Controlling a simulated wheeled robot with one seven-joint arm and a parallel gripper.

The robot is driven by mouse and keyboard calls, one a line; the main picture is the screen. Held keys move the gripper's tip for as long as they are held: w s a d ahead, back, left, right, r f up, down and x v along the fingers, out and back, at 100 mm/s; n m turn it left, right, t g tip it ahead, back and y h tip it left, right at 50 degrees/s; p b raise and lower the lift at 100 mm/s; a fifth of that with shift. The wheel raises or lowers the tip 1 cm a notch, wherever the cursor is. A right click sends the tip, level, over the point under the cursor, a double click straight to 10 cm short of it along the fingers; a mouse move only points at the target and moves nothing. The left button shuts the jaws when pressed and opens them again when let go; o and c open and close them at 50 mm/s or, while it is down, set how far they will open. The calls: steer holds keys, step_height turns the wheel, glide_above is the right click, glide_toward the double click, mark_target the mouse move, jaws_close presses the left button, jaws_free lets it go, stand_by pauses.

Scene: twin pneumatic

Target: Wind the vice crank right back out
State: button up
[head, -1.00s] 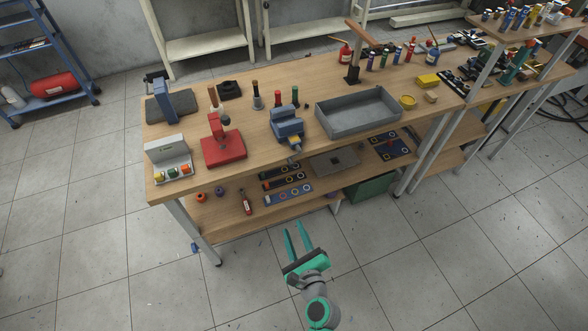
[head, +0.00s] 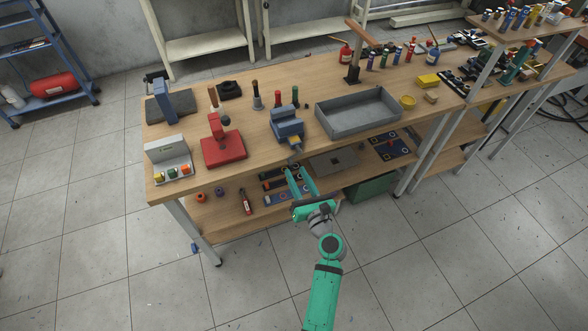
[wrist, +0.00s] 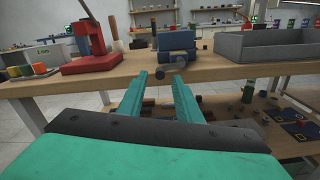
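The blue vice (head: 287,122) stands at the front edge of the wooden bench. It also shows in the wrist view (wrist: 176,42), straight ahead between my fingers. Its crank (head: 295,150) hangs at the vice's front, over the bench edge; in the wrist view the crank (wrist: 170,71) lies just beyond my fingertips. My gripper (head: 299,172) is open and empty, in front of the bench and a little short of the crank. Its two green fingers (wrist: 160,80) point at the vice. I cannot tell the crank's exact angle.
A red press (head: 222,148) stands left of the vice and a grey tray (head: 358,112) right of it. The wooden bench top (head: 265,161) has its front edge close to my fingers. A lower shelf (head: 225,222) holds several parts below. The floor in front is clear.

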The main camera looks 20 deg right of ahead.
mark_target(292, 167)
steer(key=shift+w, duration=1.55)
jaws_close()
steer(key=shift+f+n, duration=0.15)
steer(key=shift+n, duration=0.15)
